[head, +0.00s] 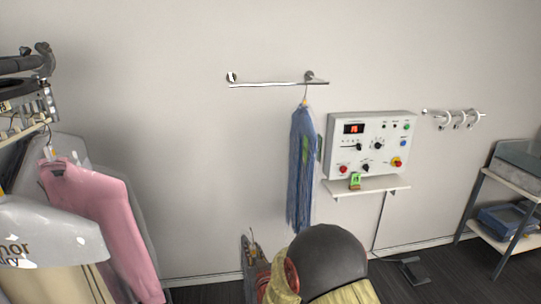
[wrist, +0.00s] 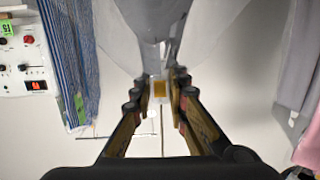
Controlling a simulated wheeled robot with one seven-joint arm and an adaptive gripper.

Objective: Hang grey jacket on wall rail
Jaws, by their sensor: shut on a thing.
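The wall rail (head: 270,84) is a short metal bar on the pale wall. In the wrist view, my gripper (wrist: 160,88) is shut at a hanger neck with a yellow tag. A grey garment (wrist: 165,22) with clear plastic around it hangs from there, shown upside down; it looks like the grey jacket. In the head view, my gripper (head: 45,118) is partly visible at the upper left above an orange tag. Grey cloth and plastic (head: 75,146) show below it, partly hidden by a pink garment.
A blue striped garment (head: 303,165) hangs at the rail's right end; the rest is bare. A control panel (head: 372,145) and shelf stand right of it. The pink garment (head: 100,215) and a printed cover (head: 50,232) crowd the left. A dark rounded object (head: 328,262) stands below the rail.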

